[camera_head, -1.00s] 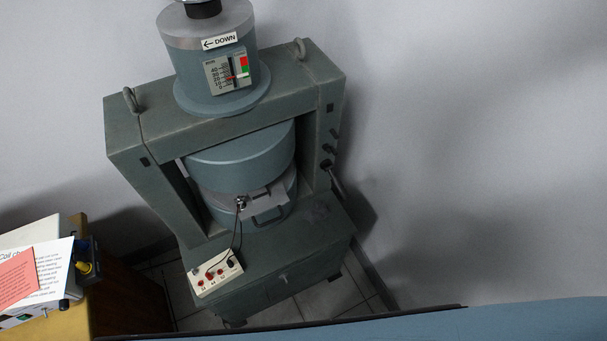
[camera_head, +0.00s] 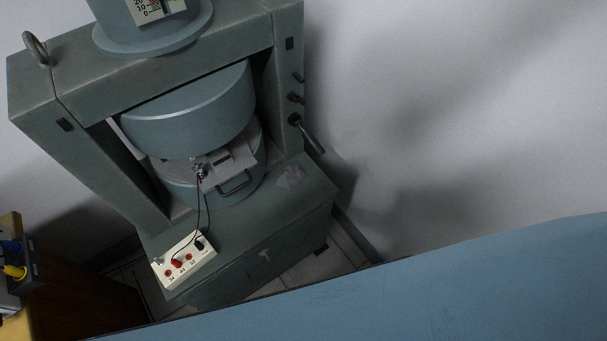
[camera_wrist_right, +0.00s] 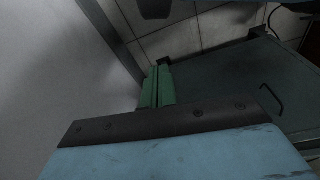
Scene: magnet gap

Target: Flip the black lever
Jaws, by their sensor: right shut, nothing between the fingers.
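The black lever (camera_head: 309,136) sticks out from the right side of the grey-green magnet frame (camera_head: 170,70), angled down to the right in the head view. Smaller black knobs (camera_head: 296,98) sit above it on the same side. My right gripper (camera_wrist_right: 158,72) shows only in the right wrist view, where its two green fingers are together and empty. I cannot make out the lever for certain in that view, so the gap between them is unclear. My left gripper is in neither view.
A white terminal box (camera_head: 184,260) with a cable lies on the frame's base. A wooden bench (camera_head: 80,290) with equipment stands at the left. A broad blue surface (camera_head: 400,300) covers the lower right. Free floor and wall lie right of the frame.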

